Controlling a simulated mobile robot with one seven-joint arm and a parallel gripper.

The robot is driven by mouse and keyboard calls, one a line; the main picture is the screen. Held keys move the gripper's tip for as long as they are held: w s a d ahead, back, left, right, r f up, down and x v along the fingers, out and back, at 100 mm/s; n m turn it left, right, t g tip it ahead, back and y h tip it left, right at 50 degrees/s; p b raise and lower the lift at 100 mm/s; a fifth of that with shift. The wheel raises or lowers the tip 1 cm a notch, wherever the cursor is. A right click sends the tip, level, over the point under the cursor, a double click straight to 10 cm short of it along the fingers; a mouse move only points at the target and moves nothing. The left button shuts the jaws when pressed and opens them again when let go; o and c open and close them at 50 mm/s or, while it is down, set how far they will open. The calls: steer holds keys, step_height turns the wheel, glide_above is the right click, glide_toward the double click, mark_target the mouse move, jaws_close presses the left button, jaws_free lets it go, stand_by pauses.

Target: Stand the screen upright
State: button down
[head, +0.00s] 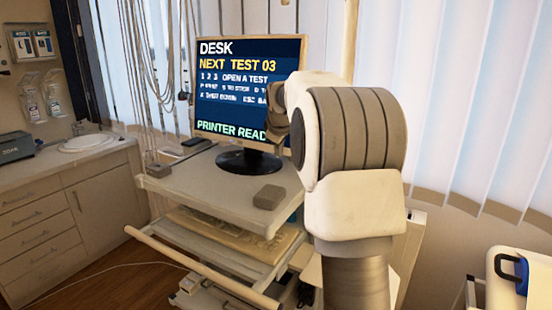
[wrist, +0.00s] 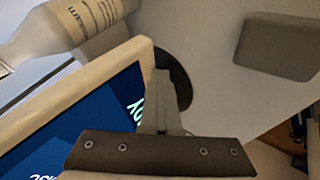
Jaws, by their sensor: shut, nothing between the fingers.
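The screen (head: 235,85) stands upright on a round black base (head: 248,162) on the cart's top, its lit blue face showing text. My arm hides its lower right part. My gripper is at the screen's right side in the head view, with its fingers hidden there by my wrist. In the wrist view my gripper (wrist: 162,75) is shut and empty, its narrow fingers beside the screen's pale frame (wrist: 85,85) and in front of the dark base (wrist: 178,80). I cannot tell whether the fingers touch the frame.
A small grey block (head: 269,197) lies on the cart top (head: 215,195), right of the base; it also shows in the wrist view (wrist: 275,45). A white bottle-like thing with print (wrist: 75,28) is near the screen's frame. Hanging cables (head: 150,60) and a counter (head: 75,165) are left.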

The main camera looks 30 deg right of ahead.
steer(key=w+d+f+h+b, duration=0.1)
steer(key=b, duration=0.1)
steer(key=shift+d+f+t+b, duration=0.3)
steer(key=shift+b, duration=0.1)
steer(key=shift+w+d+r+h+b, duration=0.15)
steer(key=shift+w+d+h+b, duration=0.05)
steer(key=shift+d+h+b, duration=0.15)
steer(key=shift+a, duration=0.1)
